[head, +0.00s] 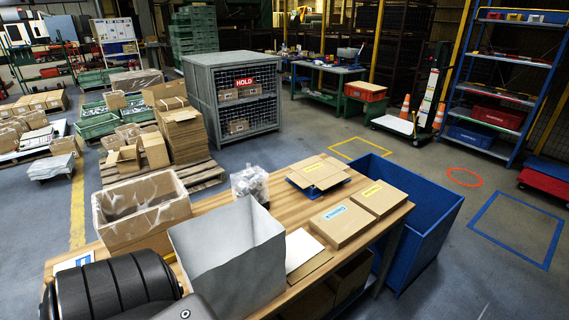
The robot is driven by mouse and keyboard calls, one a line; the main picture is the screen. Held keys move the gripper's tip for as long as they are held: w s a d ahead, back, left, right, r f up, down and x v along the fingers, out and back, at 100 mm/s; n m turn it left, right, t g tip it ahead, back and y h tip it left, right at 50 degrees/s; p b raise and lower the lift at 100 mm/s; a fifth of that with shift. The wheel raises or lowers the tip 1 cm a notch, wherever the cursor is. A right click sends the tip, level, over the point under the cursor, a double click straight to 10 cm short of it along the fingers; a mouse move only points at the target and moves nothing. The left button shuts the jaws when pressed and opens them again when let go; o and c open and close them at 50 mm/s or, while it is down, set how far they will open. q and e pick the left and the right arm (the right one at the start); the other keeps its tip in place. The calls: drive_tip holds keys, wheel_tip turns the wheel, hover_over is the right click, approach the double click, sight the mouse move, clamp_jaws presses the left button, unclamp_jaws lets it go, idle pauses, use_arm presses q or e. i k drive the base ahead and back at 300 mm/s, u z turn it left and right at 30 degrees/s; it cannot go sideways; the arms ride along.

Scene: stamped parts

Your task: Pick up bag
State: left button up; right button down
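A clear, crumpled plastic bag (250,183) stands on the wooden table (217,206), just behind a tall grey open-topped container (230,262). The container hides the lower part of the bag. What is inside the bag is too small to tell. A black, rounded part of my own body shows at the bottom left, in front of the container. No fingertips of either gripper are visible.
An open cardboard box (140,212) with a plastic liner stands left of the bag. Flat cartons (342,222) and a blue tray (318,188) with cardboard lie to the right. A large blue bin (425,235) stands beyond the table's right edge.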

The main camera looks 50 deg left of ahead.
sight(254, 180)
drive_tip(key=i, duration=1.2)
drive_tip(key=u, duration=2.75)
drive_tip(key=i, duration=0.4)
drive_tip(key=z, duration=0.85)
